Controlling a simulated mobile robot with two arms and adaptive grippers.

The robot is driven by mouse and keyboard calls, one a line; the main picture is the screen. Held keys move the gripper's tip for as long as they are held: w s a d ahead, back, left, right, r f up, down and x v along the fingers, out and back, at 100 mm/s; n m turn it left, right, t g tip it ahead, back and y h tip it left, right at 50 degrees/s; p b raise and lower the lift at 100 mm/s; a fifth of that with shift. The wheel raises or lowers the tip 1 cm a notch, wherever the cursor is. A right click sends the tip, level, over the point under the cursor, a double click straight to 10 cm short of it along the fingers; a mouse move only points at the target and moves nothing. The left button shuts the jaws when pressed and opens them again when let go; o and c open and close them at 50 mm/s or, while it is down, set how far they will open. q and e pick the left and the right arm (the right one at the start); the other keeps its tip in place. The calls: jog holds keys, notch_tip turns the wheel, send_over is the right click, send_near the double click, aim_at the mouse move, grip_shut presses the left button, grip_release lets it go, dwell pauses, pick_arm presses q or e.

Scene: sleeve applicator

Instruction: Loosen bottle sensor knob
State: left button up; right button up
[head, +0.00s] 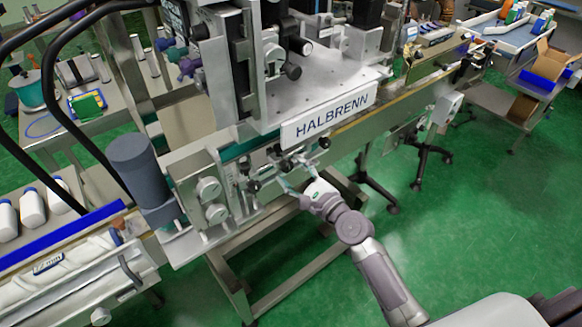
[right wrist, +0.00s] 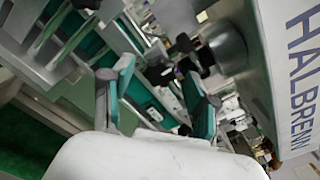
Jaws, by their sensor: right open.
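Small black knobs sit on the rail and brackets along the machine's front, below the HALBRENN sign. One black knob (head: 254,187) is left of my right gripper, and another black knob (head: 324,142) is above and right of it. I cannot tell for sure which is the bottle sensor knob. My right gripper (head: 292,174) is open at the front rail, fingers pointing into the brackets. In the right wrist view its teal-padded fingers (right wrist: 158,92) stand apart, with dark fittings beyond them. Nothing is clearly held between them. My left gripper is not in view.
The HALBRENN sign (head: 328,117) hangs just above the gripper and passes close on the right in the wrist view. Silver dials (head: 208,188) and a grey cylinder (head: 136,168) stand to the left. White bottles (head: 32,208) stand at far left. The green floor in front is open.

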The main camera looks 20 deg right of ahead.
jog(key=shift+w+a, duration=0.2)
jog(key=shift+w, duration=0.2)
jog(key=shift+c, duration=0.3)
grip_shut()
